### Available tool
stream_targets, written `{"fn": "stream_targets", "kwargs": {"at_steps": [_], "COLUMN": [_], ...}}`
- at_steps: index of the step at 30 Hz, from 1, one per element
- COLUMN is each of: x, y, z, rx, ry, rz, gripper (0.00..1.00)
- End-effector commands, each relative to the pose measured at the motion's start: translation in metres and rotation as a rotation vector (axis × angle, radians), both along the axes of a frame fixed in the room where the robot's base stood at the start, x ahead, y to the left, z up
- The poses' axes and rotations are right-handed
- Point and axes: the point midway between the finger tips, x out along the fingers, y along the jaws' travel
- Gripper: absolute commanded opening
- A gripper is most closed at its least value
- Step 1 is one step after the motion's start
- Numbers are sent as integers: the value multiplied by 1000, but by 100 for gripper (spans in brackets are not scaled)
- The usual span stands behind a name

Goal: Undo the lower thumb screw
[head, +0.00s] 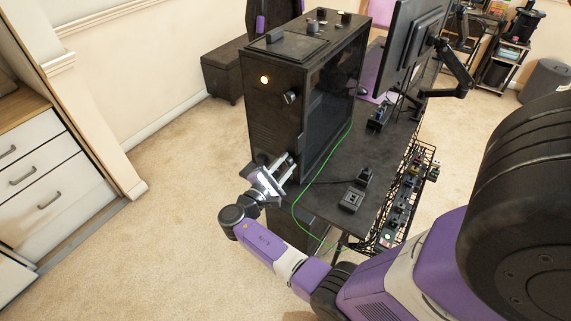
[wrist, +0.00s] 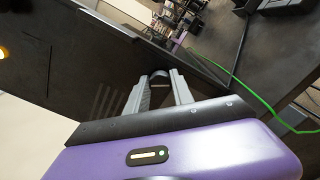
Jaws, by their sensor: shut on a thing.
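The black computer case (head: 272,120) stands on the dark desk, its narrow end facing me. An upper thumb screw (head: 291,97) sticks out near that end's right edge. My gripper (head: 285,162) is at the lower part of the same end, near the right edge. In the wrist view, its grey fingers are on either side of a dark rounded piece, the lower thumb screw (wrist: 158,74), and shut on it. The fingers and gripper body hide most of this screw. How far it is turned cannot be told.
A green cable (head: 296,208) runs along the case's right side and hangs down past the desk edge. A small dark device (head: 351,199) lies on the desk, and a monitor (head: 408,50) stands behind.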

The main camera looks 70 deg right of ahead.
Motion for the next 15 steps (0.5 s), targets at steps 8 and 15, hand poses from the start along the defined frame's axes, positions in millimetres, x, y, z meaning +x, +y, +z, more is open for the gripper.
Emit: {"fn": "stream_targets", "kwargs": {"at_steps": [8,15], "x": [1,1], "y": [1,4], "z": [-1,-1], "rx": [1,1], "ry": [1,0], "rz": [3,2], "gripper": [50,50]}}
